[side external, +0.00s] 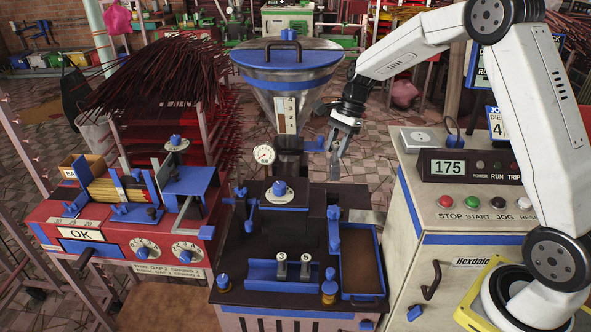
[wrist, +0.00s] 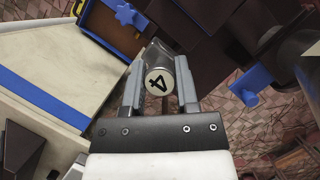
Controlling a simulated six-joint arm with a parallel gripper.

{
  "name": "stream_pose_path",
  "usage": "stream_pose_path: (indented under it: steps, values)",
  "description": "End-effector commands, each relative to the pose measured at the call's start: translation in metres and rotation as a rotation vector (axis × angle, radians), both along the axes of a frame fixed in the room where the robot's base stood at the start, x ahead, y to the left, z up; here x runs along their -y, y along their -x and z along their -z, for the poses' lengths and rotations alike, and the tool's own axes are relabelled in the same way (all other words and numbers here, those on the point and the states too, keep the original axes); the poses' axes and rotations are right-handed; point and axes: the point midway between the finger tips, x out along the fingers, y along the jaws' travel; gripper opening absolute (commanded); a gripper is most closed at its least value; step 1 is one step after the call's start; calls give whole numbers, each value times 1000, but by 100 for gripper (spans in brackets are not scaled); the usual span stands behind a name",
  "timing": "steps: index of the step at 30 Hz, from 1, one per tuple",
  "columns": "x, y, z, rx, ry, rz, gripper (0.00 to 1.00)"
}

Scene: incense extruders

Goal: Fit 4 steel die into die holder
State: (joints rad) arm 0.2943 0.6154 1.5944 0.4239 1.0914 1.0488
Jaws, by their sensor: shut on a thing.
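My gripper (side external: 337,150) is shut on a steel die marked 4 (wrist: 158,83), held between its two fingers in the wrist view. In the side view my gripper hangs right of the hopper throat, above the dark machine; the die is hard to make out there. Dies marked 3 (side external: 281,268) and 5 (side external: 305,268) stand upright in a blue rack (side external: 262,272) at the machine's front. I cannot tell for certain which part of the machine is the die holder.
A steel hopper (side external: 287,75) with a blue rim rises behind the machine. A blue-edged tray (side external: 361,260) lies right of the rack. A white cabinet (side external: 440,255) reading 175 stands at right. A red unit (side external: 110,225) showing OK stands at left.

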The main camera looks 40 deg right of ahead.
Motion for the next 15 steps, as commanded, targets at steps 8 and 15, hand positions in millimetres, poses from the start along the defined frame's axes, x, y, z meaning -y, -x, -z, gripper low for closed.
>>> stream_pose_path:
  steps: [8,15]
  values:
    - [0,-1,20,4,0,-1,0]
    - [0,-1,22,2,0,0,0]
